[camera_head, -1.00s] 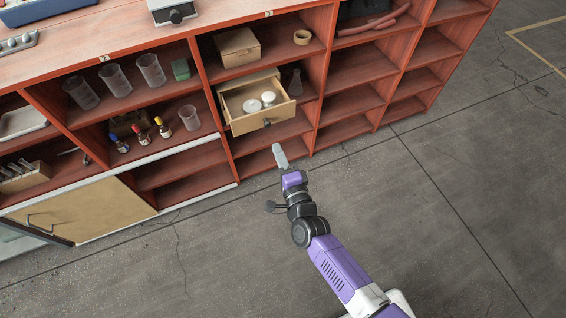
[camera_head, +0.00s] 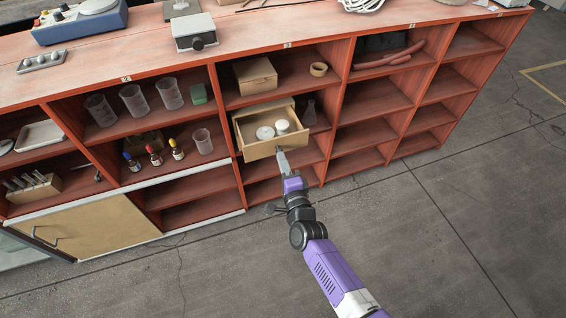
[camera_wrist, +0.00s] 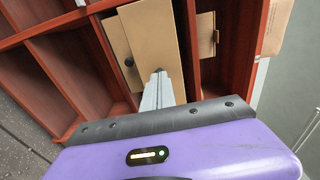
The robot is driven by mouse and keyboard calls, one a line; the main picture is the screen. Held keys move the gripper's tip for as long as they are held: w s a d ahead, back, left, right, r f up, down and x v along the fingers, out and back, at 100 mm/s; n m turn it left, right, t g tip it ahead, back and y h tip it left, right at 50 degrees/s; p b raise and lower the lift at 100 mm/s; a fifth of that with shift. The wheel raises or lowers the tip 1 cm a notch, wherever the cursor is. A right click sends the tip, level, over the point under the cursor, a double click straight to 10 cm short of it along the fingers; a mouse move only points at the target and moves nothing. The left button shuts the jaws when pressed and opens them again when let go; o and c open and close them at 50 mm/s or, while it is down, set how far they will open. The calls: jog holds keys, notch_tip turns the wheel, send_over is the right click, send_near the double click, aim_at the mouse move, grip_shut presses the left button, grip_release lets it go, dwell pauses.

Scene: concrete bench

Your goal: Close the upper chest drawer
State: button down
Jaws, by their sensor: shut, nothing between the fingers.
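The upper chest drawer (camera_head: 262,151) is pulled out of a small tan chest (camera_head: 262,106) that stands in a shelf compartment. Two white round items (camera_head: 265,133) lie inside it. My gripper (camera_head: 281,152) is at the drawer's front, a little right of its middle, with shut, empty fingers. In the wrist view, the pale fingers (camera_wrist: 159,78) point at a tan front panel (camera_wrist: 152,32). A dark knob (camera_wrist: 129,61) shows left of the fingers. I cannot tell whether the fingertips touch the front. The wrist view does not show the drawer's inside.
A cardboard box (camera_head: 255,75) and a tape roll (camera_head: 318,69) sit on the shelf above. A glass flask (camera_head: 309,113) stands right of the drawer. Red shelf dividers flank the compartment. The floor (camera_head: 400,240) in front is clear.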

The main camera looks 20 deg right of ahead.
aim_at(270, 135)
jog(key=w+b, duration=0.2)
jog(key=w, duration=0.1)
jog(key=w+b, duration=0.3)
jog(key=w, duration=0.1)
jog(key=w+b, duration=0.2)
jog(key=w, duration=0.2)
jog(key=shift+w+f, duration=0.2)
jog(key=shift+f, duration=0.05)
jog(key=shift+w+b, duration=0.35)
jog(key=shift+w, duration=0.05)
jog(key=shift+w+r, duration=0.25)
jog(key=shift+r, duration=0.3)
jog(key=s+p, duration=0.3)
jog(key=s, duration=0.5)
jog(key=shift+s+a+f+p, duration=0.15)
jog(key=shift+a+f+p, duration=0.2)
jog(key=shift+f, duration=0.1)
